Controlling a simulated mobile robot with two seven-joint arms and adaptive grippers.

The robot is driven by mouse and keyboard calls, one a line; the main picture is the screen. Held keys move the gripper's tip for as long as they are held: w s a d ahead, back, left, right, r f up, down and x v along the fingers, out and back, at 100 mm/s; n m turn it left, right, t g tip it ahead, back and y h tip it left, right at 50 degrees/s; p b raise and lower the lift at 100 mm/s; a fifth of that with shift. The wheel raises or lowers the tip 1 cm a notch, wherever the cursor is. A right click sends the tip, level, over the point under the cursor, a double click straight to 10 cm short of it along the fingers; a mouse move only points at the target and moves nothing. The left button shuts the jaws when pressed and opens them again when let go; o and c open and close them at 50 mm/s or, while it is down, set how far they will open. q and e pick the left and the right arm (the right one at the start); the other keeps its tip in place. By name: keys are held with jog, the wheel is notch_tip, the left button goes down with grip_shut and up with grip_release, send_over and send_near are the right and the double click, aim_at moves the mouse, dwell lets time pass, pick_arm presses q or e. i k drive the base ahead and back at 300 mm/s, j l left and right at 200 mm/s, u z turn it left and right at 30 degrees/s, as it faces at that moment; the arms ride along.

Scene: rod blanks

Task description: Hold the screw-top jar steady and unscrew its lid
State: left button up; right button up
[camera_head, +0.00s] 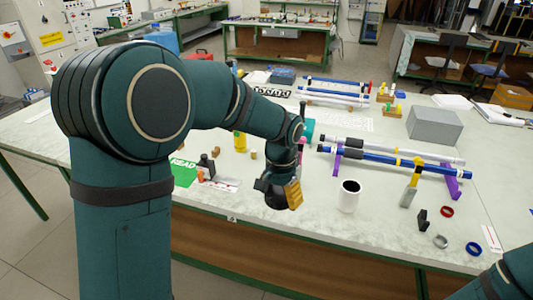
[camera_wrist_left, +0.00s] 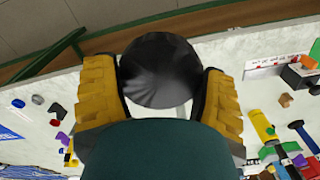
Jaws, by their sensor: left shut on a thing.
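My left gripper (camera_head: 285,196) is low over the front part of the table, its yellow fingers closed around a dark round thing. In the left wrist view its fingers (camera_wrist_left: 160,92) press on both sides of a black round disc (camera_wrist_left: 160,65), which looks like a screw lid. Whether a jar body is under it is hidden. A white cylinder (camera_head: 347,200) with a dark round top stands upright to the right, apart from the gripper. I cannot tell whether it is an open jar or a cup. My right gripper is out of view; only part of its arm shows at bottom right.
Blue and white rods (camera_head: 400,161) lie on purple supports (camera_head: 451,187) to the right. A grey box (camera_head: 434,124) is behind. A green card (camera_head: 184,172) and small parts lie left of the gripper.

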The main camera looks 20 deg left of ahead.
aim_at(351, 190)
jog(key=j+z, duration=0.45)
jog(key=j, duration=0.3)
jog(key=k+j+z, duration=0.1)
jog(key=j+z, duration=0.3)
jog(key=j, duration=0.35)
jog(key=i, duration=0.5)
